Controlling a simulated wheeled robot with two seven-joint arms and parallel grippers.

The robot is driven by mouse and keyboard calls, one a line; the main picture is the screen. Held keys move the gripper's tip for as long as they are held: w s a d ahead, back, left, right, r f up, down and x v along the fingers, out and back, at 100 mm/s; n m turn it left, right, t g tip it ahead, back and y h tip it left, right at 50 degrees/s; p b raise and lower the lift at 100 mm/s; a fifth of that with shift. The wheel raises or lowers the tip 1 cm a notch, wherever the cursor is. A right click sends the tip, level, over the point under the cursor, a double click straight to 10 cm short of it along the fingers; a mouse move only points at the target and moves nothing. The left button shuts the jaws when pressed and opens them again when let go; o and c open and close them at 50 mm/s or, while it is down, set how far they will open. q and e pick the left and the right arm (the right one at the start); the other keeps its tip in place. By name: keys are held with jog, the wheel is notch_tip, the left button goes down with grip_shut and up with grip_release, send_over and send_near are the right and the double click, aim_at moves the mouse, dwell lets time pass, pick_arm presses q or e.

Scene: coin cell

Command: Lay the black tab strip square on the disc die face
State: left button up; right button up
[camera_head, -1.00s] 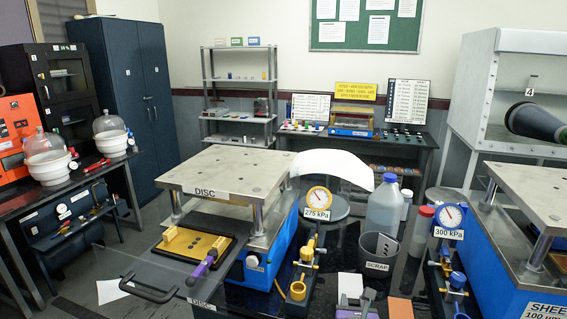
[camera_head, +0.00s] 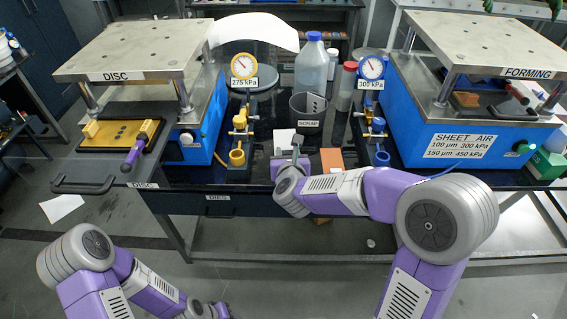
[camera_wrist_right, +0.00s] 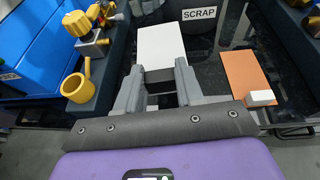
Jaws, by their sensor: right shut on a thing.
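The disc die (camera_head: 117,132) is a yellow plate with dark holes on a black tray that sticks out under the press marked DISC.
A white card (camera_wrist_right: 161,45) lies just beyond the right fingertips. An orange plate (camera_wrist_right: 250,75) lies right of it. The scrap cup (camera_head: 309,112) stands behind; yellow fittings (camera_head: 238,140) stand left. The FORMING press (camera_head: 480,105) is at right.

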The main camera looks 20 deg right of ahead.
jog(key=shift+s+a+r+m+h, duration=0.15)
jog(key=shift+a+r+m+h, duration=0.1)
jog(key=shift+r, duration=0.2)
jog(key=shift+s+a+r+m+h, duration=0.15)
jog(key=shift+a+r+h, duration=0.1)
jog(key=shift+r, duration=0.15)
jog(key=shift+g, duration=0.4)
notch_tip(320, 180, down, 10)
jog(key=b, duration=0.3)
jog(key=shift+r, duration=0.1)
jog(key=shift+b, duration=0.35)
jog(key=o, duration=1)
